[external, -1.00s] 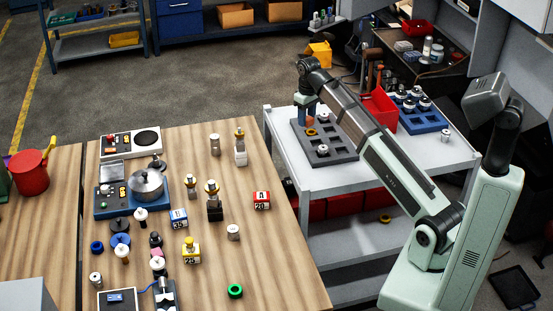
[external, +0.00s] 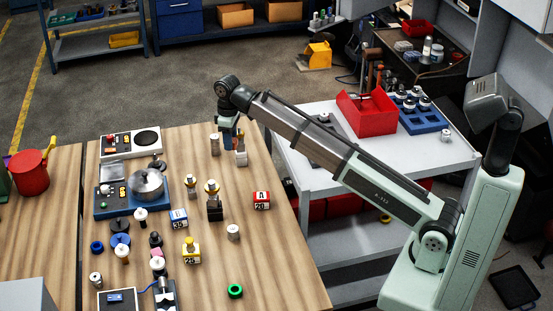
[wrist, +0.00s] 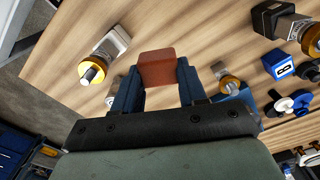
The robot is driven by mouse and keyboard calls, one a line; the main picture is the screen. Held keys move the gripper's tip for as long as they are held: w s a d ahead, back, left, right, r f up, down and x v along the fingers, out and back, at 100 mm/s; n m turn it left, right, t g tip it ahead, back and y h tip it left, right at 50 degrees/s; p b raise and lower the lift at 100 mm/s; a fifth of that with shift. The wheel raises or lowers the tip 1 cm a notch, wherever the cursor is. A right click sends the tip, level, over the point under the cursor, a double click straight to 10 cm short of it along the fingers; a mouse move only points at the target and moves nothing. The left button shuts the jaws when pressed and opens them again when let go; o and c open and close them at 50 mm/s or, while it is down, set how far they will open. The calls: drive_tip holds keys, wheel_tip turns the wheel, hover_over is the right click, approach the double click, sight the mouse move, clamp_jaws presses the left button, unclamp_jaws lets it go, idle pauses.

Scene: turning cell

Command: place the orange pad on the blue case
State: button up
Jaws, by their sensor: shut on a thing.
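The orange pad shows as a small orange-brown block (wrist: 157,68) in the wrist view. My gripper (wrist: 157,82) is shut on it, with one blue finger on each side. In the external view my gripper (external: 228,138) hangs over the far right part of the wooden table, beside the metal cylinder and the white block; the pad is hardly visible there. A blue case-like body (external: 130,208) with a silver pan stands at the table's left, well apart from my gripper. I cannot tell for certain which is the case.
A metal cylinder (external: 215,146) and a white block with a brass top (external: 241,155) stand close to my gripper. Brass-topped pieces, a red block (external: 261,200) and a yellow block (external: 191,255) stand farther forward. The table's right front is mostly clear. A cart (external: 440,155) stands at right.

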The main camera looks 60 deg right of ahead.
drive_tip(key=w+a+n, duration=0.3)
drive_tip(key=a, duration=1.3)
drive_tip(key=n, duration=0.2)
hover_over(176, 214)
drive_tip(key=shift+f, duration=4.5)
drive_tip(key=shift+f, duration=0.1)
drive_tip(key=o, duration=1.1)
wheel_tip(176, 214, up, 12)
